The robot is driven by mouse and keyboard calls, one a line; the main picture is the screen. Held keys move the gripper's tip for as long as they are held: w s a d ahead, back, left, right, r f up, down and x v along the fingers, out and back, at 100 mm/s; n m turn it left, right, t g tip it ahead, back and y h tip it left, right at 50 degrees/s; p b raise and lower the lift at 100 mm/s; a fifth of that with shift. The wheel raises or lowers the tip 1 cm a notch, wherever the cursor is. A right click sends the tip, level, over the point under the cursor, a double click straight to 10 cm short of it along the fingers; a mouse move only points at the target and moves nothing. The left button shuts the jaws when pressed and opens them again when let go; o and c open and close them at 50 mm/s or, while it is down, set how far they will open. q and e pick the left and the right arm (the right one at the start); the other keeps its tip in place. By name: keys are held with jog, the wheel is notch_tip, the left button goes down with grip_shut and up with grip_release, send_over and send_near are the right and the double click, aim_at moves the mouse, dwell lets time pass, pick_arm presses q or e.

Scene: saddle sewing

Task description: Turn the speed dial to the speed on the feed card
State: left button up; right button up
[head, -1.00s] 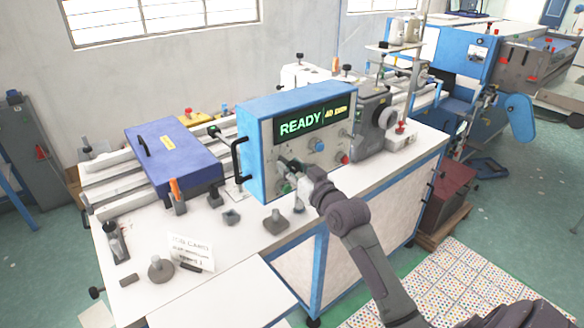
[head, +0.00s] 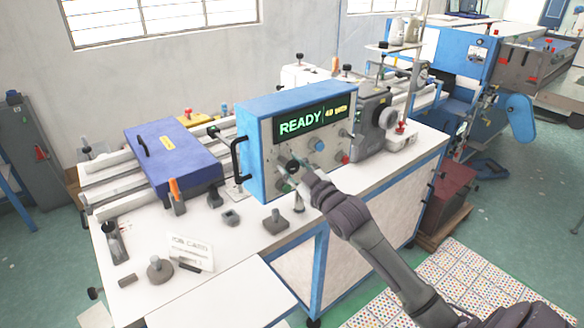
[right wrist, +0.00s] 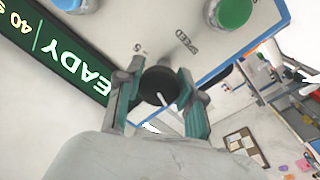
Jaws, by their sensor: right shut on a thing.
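The speed dial (right wrist: 157,86) is a black round knob with a white pointer line, under the word SPEED in the right wrist view. In the head view the dial (head: 292,166) is on the lower left of the control box's front. My right gripper (right wrist: 158,98) has its two fingers on either side of the dial and is shut on it. The gripper (head: 290,178) also shows at the panel in the head view. A white card (head: 190,252) headed like JOB CARD stands on the table; its smaller lines are unreadable. My left gripper is not in view.
The blue-sided control box (head: 248,150) has a display (head: 312,122) reading READY and 40. A blue knob (head: 316,145) and a red button (head: 346,158) are to the dial's right. A green button (right wrist: 233,12) is close by. Small tools lie on the white table (head: 235,255).

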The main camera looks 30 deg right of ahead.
jog(key=shift+n, duration=0.7)
jog(key=shift+r+n, duration=0.1)
jog(key=shift+n, duration=0.2)
jog(key=o, duration=1.1)
jog(key=shift+o, duration=0.2)
jog(key=shift+s, duration=0.35)
jog(key=s, duration=1.1)
jog(key=shift+s+f, duration=0.15)
jog(key=shift+f, duration=0.2)
jog(key=shift+d, duration=0.1)
